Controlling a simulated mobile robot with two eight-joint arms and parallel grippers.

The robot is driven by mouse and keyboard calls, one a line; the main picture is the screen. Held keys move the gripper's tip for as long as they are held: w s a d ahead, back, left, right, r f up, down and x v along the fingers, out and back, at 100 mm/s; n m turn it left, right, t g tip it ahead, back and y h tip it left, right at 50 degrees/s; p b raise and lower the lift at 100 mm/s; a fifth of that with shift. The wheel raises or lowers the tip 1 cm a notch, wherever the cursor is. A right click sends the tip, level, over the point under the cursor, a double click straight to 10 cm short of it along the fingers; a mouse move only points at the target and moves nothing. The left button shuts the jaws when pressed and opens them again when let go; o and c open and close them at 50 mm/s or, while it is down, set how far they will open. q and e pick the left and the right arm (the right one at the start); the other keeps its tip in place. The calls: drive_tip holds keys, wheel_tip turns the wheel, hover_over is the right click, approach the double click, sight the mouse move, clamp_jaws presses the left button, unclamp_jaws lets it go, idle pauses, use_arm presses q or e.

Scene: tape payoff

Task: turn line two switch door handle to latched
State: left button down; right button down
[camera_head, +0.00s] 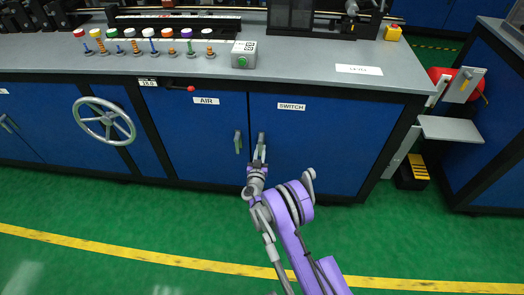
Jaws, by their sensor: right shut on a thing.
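The switch door (318,160) is a blue panel with a white label reading SWITCH (291,106). Its grey handle (262,138) stands roughly upright near the door's left edge. My right gripper (260,155) is shut on this handle, and its fingers hide the handle's lower part. The purple right arm reaches up to it from the bottom of the view. The door looks closed, flush with the cabinet front. My left gripper is not in view.
The AIR door (195,140) and its handle (238,141) are close on the left. A grey box with a green button (243,55) sits on the countertop (310,66). Green floor is open in front.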

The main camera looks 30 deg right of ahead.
drive_tip(key=shift+a, duration=0.1)
idle(0.4)
drive_tip(key=c, duration=0.8)
unclamp_jaws()
drive_tip(key=p+v, duration=0.1)
drive_tip(key=v, duration=0.9)
drive_tip(key=shift+s+a+p, duration=0.25)
drive_tip(key=shift+s+p, duration=0.05)
drive_tip(key=shift+r, duration=0.1)
